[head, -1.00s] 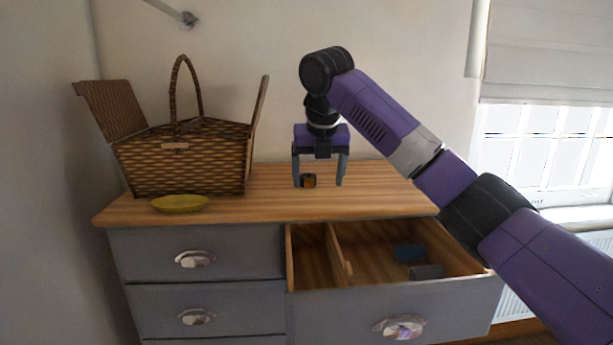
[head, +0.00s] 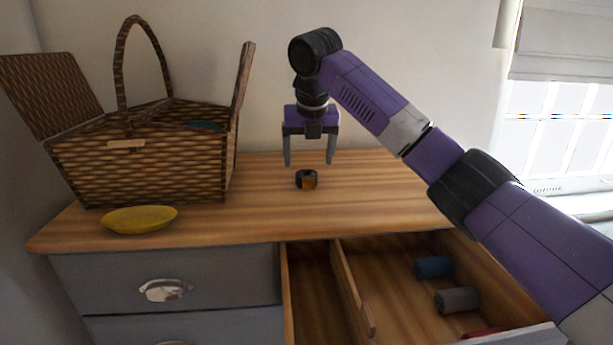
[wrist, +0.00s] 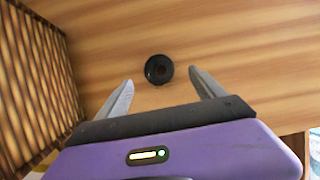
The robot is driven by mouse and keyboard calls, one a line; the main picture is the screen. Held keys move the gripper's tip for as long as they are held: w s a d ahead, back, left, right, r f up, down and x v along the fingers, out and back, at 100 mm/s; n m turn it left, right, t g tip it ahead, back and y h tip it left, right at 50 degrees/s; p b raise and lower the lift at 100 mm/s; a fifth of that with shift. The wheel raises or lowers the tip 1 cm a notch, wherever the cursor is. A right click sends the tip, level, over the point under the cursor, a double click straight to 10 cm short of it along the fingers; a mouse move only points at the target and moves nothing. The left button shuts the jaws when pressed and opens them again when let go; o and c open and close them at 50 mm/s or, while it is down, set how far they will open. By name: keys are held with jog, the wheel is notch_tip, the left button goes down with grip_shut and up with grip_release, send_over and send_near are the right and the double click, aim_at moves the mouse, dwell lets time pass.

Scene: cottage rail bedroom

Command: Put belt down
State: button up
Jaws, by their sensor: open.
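The belt (head: 306,180) is a small dark roll with a tan-orange patch, resting on the wooden dresser top (head: 380,190). In the wrist view the belt (wrist: 159,69) shows as a black ring on the wood, beyond and between the fingertips. My gripper (head: 309,162) is open and empty, just above the belt and apart from it. In the wrist view my gripper's two fingers (wrist: 160,80) are spread wide with nothing between them.
A wicker basket (head: 140,165) with raised lids stands at left, something teal inside. A yellow dish (head: 140,219) sits before it. An open divided drawer (head: 352,285) holds a blue roll (head: 433,267), a grey roll (head: 457,300) and something red. Bare top surrounds the belt.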

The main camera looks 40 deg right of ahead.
aim_at(307, 173)
jog(key=shift+p+x, duration=0.95)
jog(key=shift+x, duration=1.7)
jog(key=shift+r, duration=0.1)
grip_shut()
